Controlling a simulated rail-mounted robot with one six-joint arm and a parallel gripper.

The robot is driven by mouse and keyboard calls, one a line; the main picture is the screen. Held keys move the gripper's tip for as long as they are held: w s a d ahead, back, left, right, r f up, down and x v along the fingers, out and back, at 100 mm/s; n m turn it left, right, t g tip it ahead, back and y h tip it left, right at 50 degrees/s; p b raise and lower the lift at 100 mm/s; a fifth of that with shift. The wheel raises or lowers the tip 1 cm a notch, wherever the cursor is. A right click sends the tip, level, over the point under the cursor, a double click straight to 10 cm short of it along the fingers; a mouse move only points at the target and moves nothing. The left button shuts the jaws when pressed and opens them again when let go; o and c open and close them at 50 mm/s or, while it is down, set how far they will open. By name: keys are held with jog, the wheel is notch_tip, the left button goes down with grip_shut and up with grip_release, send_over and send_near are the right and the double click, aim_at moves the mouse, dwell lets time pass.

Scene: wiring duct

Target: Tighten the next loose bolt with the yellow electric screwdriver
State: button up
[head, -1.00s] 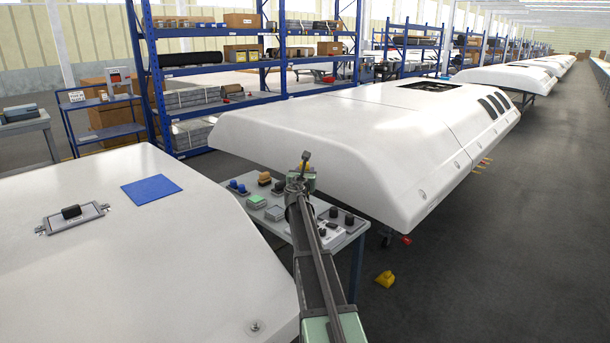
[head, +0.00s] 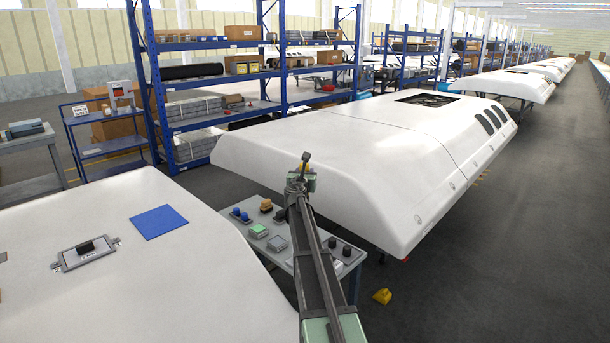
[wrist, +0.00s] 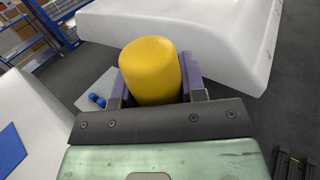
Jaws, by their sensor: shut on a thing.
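My gripper (wrist: 154,82) is shut on the yellow electric screwdriver (wrist: 151,68), whose rounded yellow end stands up between the fingers in the wrist view. In the head view my gripper (head: 303,180) is at the arm's far end, over the bench between two white covers, with a little yellow showing. The screwdriver's tip is hidden. The far white cover (head: 330,140) has several small round spots along its right lower side, such as one (head: 417,218); whether they are bolts, loose or tight, I cannot tell. The near white cover (head: 190,285) shows no clear bolt.
The bench (head: 350,262) below my gripper holds small green, grey, blue and dark items. A blue square (head: 158,222) and a plate with a black handle (head: 88,252) are on the near cover. The right aisle is clear.

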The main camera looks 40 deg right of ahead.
notch_tip(320, 180, up, 12)
jog(key=p, duration=1.1)
jog(key=shift+f, duration=0.3)
